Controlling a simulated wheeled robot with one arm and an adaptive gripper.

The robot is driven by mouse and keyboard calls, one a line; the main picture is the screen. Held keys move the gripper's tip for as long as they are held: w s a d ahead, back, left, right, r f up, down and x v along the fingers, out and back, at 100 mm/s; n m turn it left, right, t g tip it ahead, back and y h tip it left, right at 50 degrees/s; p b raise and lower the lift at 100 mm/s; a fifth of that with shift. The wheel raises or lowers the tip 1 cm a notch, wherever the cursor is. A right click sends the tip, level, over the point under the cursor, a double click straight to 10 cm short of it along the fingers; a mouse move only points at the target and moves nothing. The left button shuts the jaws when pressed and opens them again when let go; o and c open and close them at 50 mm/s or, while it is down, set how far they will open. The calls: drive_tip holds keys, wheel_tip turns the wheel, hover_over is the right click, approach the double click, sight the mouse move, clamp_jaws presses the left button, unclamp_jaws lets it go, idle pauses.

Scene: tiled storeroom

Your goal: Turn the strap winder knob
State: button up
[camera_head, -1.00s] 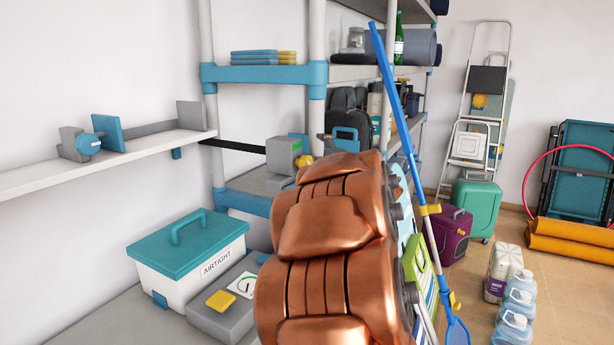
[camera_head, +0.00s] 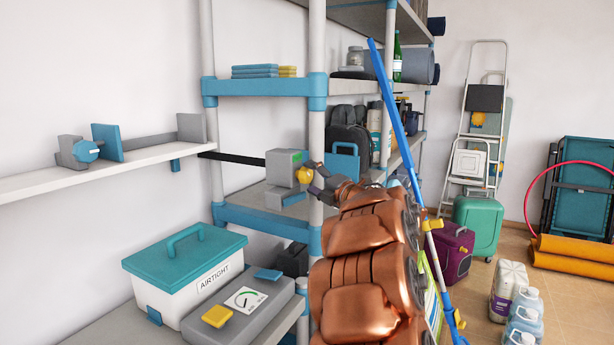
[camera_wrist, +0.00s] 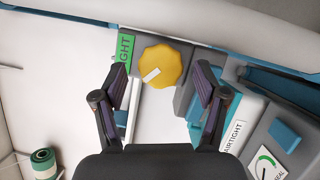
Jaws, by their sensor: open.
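The strap winder (camera_head: 281,166) is a grey box on the middle rack shelf, with a black strap (camera_head: 232,156) running left from it. Its yellow knob (camera_head: 304,175) faces right. My gripper (camera_head: 318,181) is just right of the knob in the head view. In the wrist view my gripper (camera_wrist: 161,86) is open, its fingers apart on either side below the knob, with no visible contact.
A rack post (camera_head: 317,130) stands close by my gripper. A blue-handled pole (camera_head: 398,120) leans right of my arm. A white box with a teal lid (camera_head: 187,255) and a grey gauge box (camera_head: 239,309) sit lower left. A wall shelf (camera_head: 100,172) holds another device with a blue knob.

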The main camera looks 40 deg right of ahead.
drive_tip(key=shift+w+d, duration=0.15)
drive_tip(key=shift+w, duration=1.1)
drive_tip(key=shift+r, duration=0.1)
drive_tip(key=c, duration=1.1)
drive_tip(key=shift+c, duration=0.2)
drive_tip(key=shift+r+p, duration=0.1)
drive_tip(key=shift+p, duration=0.4)
drive_tip(key=p, duration=0.1)
drive_tip(key=m+p, duration=0.1)
drive_tip(key=shift+r+m+g+p, duration=0.25)
drive_tip(key=shift+m+g+p, duration=0.05)
drive_tip(key=shift+p, duration=0.05)
drive_tip(key=shift+m+g+p, duration=0.3)
drive_tip(key=shift+m+p, duration=0.2)
drive_tip(key=shift+p, duration=0.7)
drive_tip(key=m+p, duration=0.2)
drive_tip(key=p, duration=0.1)
drive_tip(key=shift+g+p, duration=0.3)
drive_tip(key=shift+p, duration=0.1)
drive_tip(key=shift+f+m+p, duration=0.25)
drive_tip(key=shift+m+p, duration=0.05)
drive_tip(key=shift+p, duration=0.5)
